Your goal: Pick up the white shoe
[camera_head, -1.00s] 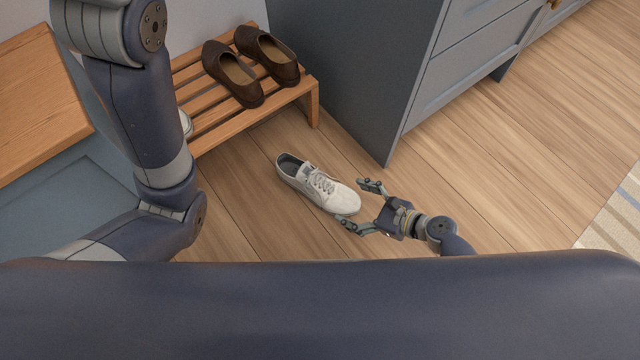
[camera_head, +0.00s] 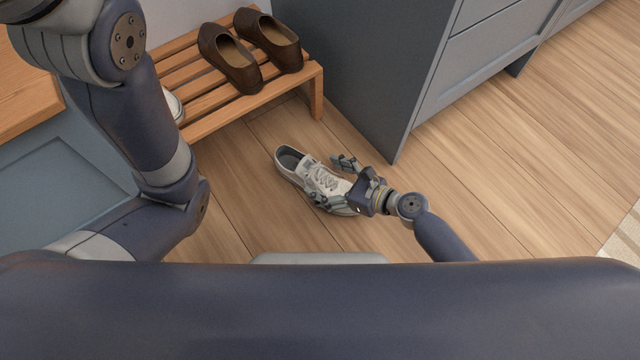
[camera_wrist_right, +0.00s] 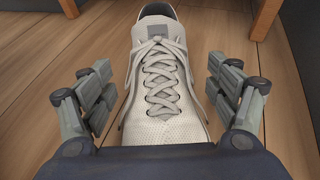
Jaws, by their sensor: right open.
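The white shoe (camera_head: 292,160) lies upright on the wooden floor in the head view, its opening toward the shoe rack and its toe toward my right gripper. My right gripper (camera_head: 330,180) is open, with one finger on each side of the shoe's front part. In the right wrist view the laced shoe (camera_wrist_right: 160,80) runs between the two open fingers of the gripper (camera_wrist_right: 165,92), with a gap on both sides. The toe is hidden by the gripper body. My left arm shows at the left of the head view, but its gripper is out of view.
A wooden slatted rack (camera_head: 318,95) holds a pair of brown shoes (camera_head: 232,62). Part of another white shoe (camera_head: 174,106) shows beside my left arm. A grey cabinet (camera_head: 385,80) stands right of the rack. The floor to the right is clear.

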